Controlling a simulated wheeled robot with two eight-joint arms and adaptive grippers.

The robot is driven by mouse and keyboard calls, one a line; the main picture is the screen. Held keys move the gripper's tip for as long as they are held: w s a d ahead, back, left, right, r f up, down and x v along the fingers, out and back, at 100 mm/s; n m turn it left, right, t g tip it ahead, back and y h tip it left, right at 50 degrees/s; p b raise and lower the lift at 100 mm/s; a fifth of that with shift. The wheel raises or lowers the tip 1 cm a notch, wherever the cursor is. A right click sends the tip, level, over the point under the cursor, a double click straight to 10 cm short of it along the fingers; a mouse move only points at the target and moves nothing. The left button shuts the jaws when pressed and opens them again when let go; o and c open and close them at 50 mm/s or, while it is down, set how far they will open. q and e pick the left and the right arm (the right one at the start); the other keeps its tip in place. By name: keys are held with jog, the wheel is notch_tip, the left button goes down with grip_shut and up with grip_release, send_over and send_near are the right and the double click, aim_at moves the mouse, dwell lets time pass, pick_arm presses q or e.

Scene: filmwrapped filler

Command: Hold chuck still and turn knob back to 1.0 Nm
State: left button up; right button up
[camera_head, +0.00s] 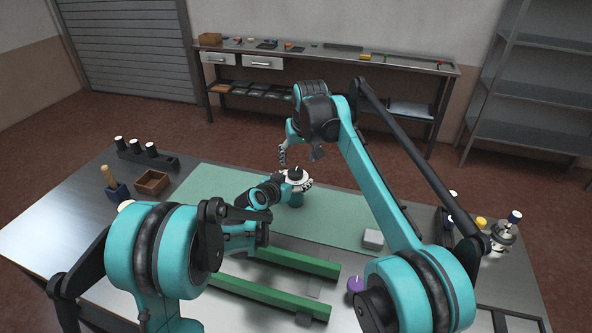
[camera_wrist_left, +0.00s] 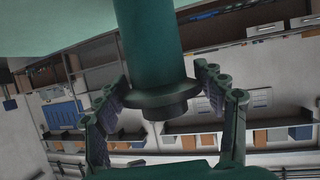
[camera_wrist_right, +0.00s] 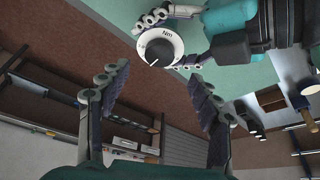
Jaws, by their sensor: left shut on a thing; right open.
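The knob (camera_head: 296,173) is a pale round dial on top of an upright green cylinder (camera_head: 296,199) on the mat. The left wrist view shows the green cylinder (camera_wrist_left: 150,40) with a dark collar (camera_wrist_left: 162,97), which seems to be the chuck. My left gripper (camera_wrist_left: 160,86) is shut around it from both sides. My right gripper (camera_head: 300,154) is open and empty above the knob; its fingers (camera_wrist_right: 160,92) stand apart from it.
A green mat (camera_head: 225,180) covers the middle of the table. Green rails (camera_head: 270,298), a grey block (camera_head: 373,238) and a purple knob (camera_head: 355,284) lie nearer me. A wooden box (camera_head: 151,182) stands left, and a metal fixture (camera_head: 503,236) stands right.

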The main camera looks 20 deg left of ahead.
aim_at(295, 172)
jog(key=x, duration=0.8)
jog(key=shift+r, duration=0.1)
jog(key=c, duration=1.2)
